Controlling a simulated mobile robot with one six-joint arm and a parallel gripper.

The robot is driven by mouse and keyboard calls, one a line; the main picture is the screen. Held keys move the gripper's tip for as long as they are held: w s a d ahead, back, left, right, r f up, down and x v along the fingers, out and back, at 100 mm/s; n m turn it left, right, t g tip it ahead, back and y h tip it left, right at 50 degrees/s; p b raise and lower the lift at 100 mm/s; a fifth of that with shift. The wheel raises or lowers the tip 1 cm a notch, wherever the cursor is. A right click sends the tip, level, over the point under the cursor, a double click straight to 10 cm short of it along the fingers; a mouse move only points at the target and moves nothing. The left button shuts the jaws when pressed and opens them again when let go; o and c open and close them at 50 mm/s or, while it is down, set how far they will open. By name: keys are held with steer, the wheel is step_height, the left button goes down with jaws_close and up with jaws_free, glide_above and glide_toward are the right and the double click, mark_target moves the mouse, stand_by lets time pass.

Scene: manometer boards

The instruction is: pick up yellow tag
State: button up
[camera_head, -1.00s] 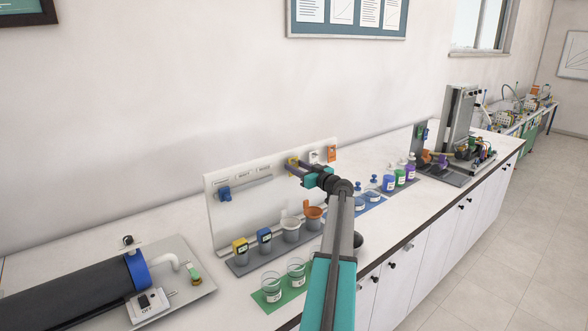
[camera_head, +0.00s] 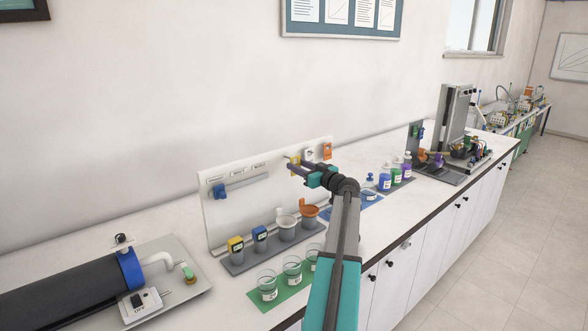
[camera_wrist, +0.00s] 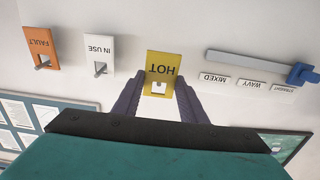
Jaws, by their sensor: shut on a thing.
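The yellow tag (camera_wrist: 161,73) reads HOT and appears upside down in the wrist view. My gripper (camera_wrist: 156,90) is shut on it, with one dark finger at each side of its lower part in that view. The tag's hole shows pale background, with no hook seen through it. In the head view the yellow tag (camera_head: 293,163) is small, at the end of my gripper (camera_head: 299,168), in front of the white board (camera_head: 240,205). The exact gap to the board is hard to tell.
A white IN USE tag (camera_wrist: 99,56) and an orange FAULT tag (camera_wrist: 41,48) hang on hooks beside it. A blue-ended bar (camera_wrist: 250,62) is on the board. Cups (camera_head: 286,228), beakers (camera_head: 292,268) and bottles (camera_head: 396,172) stand below and around my arm.

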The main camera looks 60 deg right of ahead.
steer(key=b+v, duration=0.4)
steer(key=v, duration=1)
